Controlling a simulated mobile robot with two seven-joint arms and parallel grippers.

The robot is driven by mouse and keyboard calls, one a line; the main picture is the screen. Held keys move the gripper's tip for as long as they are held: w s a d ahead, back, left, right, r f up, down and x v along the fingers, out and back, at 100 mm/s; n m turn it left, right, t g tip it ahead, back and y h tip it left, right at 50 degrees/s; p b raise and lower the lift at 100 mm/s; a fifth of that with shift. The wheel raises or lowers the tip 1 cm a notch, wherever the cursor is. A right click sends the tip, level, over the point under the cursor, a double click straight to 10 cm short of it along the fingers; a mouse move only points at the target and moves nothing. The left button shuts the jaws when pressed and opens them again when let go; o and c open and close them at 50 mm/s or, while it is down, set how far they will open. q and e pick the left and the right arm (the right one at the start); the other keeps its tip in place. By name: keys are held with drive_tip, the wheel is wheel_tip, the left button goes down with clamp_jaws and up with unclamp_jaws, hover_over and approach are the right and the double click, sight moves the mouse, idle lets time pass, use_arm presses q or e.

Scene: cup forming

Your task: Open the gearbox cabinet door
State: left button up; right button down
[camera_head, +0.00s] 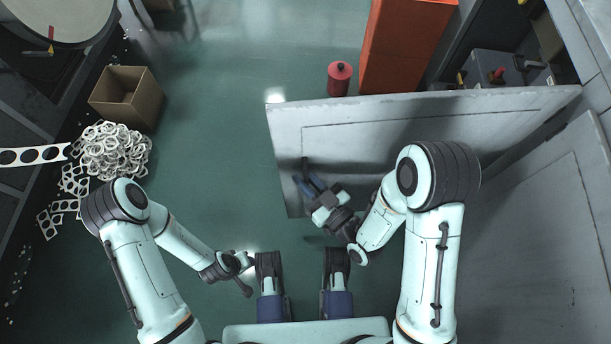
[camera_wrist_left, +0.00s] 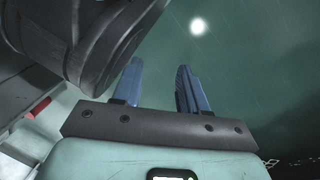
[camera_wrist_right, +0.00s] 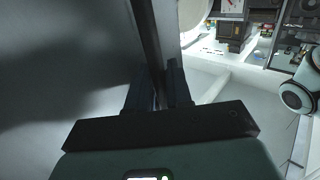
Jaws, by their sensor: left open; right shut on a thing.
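The grey cabinet door (camera_head: 400,135) stands swung out into the room, seen from above in the head view. A dark upright handle (camera_head: 304,165) is near its left edge. My right gripper (camera_head: 306,184) is at this handle, on the near side of the door, shut on it. In the right wrist view its dark fingers (camera_wrist_right: 160,90) close on a narrow upright strip beside the grey panel; the exact contact is dark. My left gripper (camera_wrist_left: 158,85) is open and empty, with bare green floor beyond its fingers. In the head view it is largely hidden by its wrist.
A red canister (camera_head: 339,78) and an orange cabinet (camera_head: 402,45) stand behind the door. A grey cabinet wall (camera_head: 555,220) is at right. A cardboard box (camera_head: 126,97) and a pile of white rings (camera_head: 110,150) are at left. The middle floor is clear.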

drive_tip(key=c, duration=1.2)
unclamp_jaws()
use_arm(q)
drive_tip(key=shift+w+r, duration=0.1)
use_arm(e)
drive_tip(key=shift+s+d+p, duration=0.15)
drive_tip(key=shift+p, duration=0.15)
use_arm(q)
drive_tip(key=w+d+r+t+p, duration=0.1)
drive_tip(key=w+r+t+p, duration=0.1)
drive_tip(key=w+r+p, duration=0.3)
drive_tip(key=s+d+r+g+p, duration=0.1)
drive_tip(key=s+d+r, duration=0.1)
drive_tip(key=s, duration=0.3)
drive_tip(key=s+d+r+m+g+h+p, duration=0.1)
drive_tip(key=s+d+r+g+p, duration=0.1)
drive_tip(key=s+r, duration=0.3)
drive_tip(key=shift+s+d+g+h+p, duration=0.3)
drive_tip(key=shift+d, duration=0.05)
use_arm(e)
drive_tip(key=v, duration=1.3)
